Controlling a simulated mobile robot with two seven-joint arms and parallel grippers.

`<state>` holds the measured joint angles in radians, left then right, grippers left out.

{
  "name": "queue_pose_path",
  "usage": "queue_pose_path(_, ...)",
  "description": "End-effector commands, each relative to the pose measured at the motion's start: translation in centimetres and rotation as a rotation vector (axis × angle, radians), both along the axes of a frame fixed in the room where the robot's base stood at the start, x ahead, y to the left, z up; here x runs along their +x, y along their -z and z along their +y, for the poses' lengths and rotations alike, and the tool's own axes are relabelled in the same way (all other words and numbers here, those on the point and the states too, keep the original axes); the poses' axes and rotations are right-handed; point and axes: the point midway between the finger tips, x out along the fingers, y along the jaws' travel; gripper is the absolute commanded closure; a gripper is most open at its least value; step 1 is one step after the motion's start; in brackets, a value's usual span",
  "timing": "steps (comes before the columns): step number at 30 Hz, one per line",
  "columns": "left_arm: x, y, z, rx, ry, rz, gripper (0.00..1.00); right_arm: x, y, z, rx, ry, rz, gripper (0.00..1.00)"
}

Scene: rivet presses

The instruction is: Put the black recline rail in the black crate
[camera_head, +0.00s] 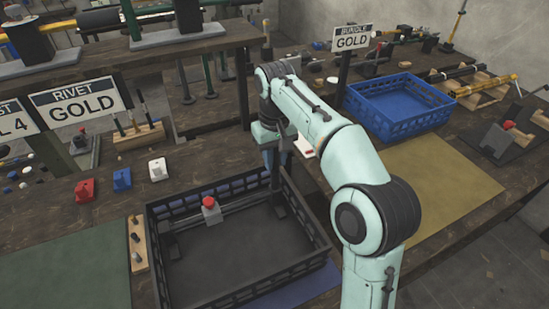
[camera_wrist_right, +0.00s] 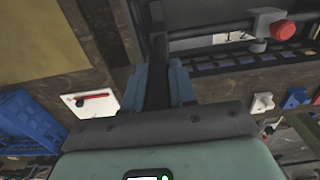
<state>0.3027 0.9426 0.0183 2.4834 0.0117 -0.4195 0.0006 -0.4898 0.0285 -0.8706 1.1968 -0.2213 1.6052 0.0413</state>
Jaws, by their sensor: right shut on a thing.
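The black crate (camera_head: 235,292) stands on the bench in the head view, with slotted walls and an open top. My right gripper (camera_head: 271,156) is above its far right side, pointing down. In the wrist view its two blue fingers (camera_wrist_right: 158,88) are shut on a black bar, the recline rail (camera_wrist_right: 156,72). In the head view the rail (camera_head: 276,172) hangs toward the crate's far right interior. A rod with a grey block and red knob (camera_head: 210,208) runs across the crate's far side; I cannot tell whether it joins the rail. My left gripper is not in view.
A blue crate (camera_head: 400,104) stands at the back right beside a yellow mat (camera_head: 445,190). Red, blue and white blocks (camera_head: 122,180) sit left of the black crate. A green mat (camera_head: 70,270) lies front left.

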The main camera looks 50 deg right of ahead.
Motion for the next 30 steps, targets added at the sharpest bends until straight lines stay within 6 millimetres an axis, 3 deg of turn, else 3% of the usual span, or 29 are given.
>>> queue_pose_path(6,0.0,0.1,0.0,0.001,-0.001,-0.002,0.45,0.0,0.2,0.0,0.002,-0.001,-0.002,1.00)
queue_pose_path(7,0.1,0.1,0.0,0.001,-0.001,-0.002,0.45,0.0,0.3,0.0,0.001,-0.001,0.000,0.68)
queue_pose_path(9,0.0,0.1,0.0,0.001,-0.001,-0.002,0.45,0.0,0.2,0.0,0.001,-0.001,0.000,0.49)
queue_pose_path(20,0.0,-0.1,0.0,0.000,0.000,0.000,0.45,0.0,-0.3,0.0,0.000,0.000,0.000,0.49)
queue_pose_path(23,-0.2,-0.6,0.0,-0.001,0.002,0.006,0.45,0.0,-1.6,0.0,-0.001,0.001,-0.002,0.49)
queue_pose_path(30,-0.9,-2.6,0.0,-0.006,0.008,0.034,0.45,0.1,-6.9,-0.1,-0.002,0.002,-0.002,0.49)
